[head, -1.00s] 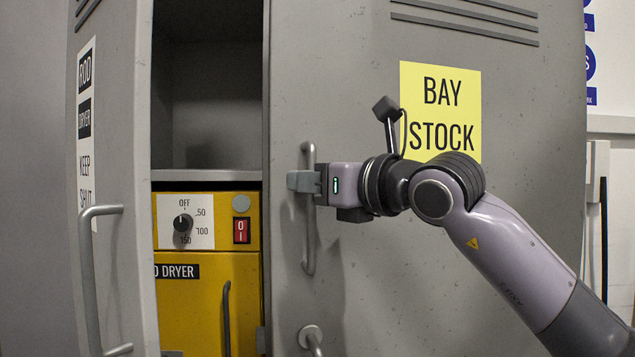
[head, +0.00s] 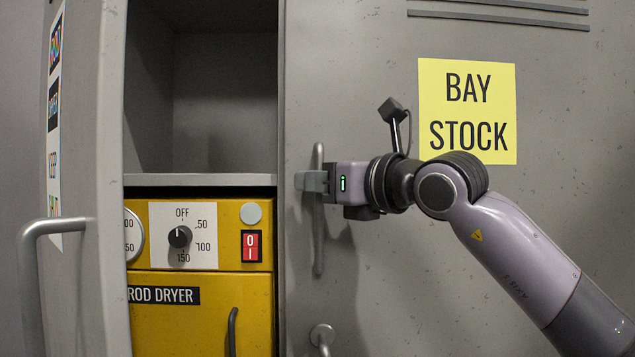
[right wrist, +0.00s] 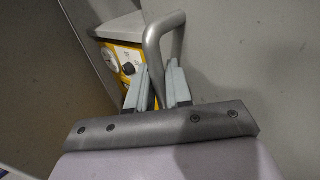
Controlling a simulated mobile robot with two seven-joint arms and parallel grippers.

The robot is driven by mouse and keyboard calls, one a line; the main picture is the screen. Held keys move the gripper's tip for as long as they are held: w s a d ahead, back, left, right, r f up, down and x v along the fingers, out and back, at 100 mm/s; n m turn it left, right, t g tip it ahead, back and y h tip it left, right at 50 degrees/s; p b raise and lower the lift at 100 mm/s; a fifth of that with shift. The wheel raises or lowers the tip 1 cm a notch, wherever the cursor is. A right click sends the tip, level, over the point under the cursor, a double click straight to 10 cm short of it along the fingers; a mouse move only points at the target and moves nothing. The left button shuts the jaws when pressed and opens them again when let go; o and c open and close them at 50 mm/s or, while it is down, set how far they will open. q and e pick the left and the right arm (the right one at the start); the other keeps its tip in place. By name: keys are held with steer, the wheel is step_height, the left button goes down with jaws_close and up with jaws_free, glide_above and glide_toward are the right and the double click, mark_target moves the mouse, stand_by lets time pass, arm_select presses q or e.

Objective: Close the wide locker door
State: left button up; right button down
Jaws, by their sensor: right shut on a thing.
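The wide locker door (head: 375,110) is the grey door with the yellow BAY STOCK sign. It stands slightly angled to the locker's front. Its upright bar handle (head: 318,240) is near its left edge and also shows in the right wrist view (right wrist: 153,45). My right gripper (head: 312,181) is shut on the upper part of this handle. In the right wrist view its fingers (right wrist: 157,88) are on either side of the bar. My left gripper is not in view.
A narrower door (head: 85,180) with its own bar handle (head: 30,270) stands open at the left. Between the doors are an empty upper compartment (head: 225,100) and a yellow rod dryer (head: 195,300).

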steer(key=shift+w+d+r, duration=0.25)
steer(key=shift+d+r, duration=0.05)
steer(key=c, duration=1.2)
jaws_free()
steer(key=shift+w, duration=0.1)
steer(key=shift+c, duration=0.2)
steer(key=shift+f, duration=0.1)
steer(key=b+v, duration=0.2)
steer(key=v, duration=0.5)
steer(key=shift+s+b, duration=0.25)
steer(key=shift+b, duration=0.1)
steer(key=shift+a, duration=0.15)
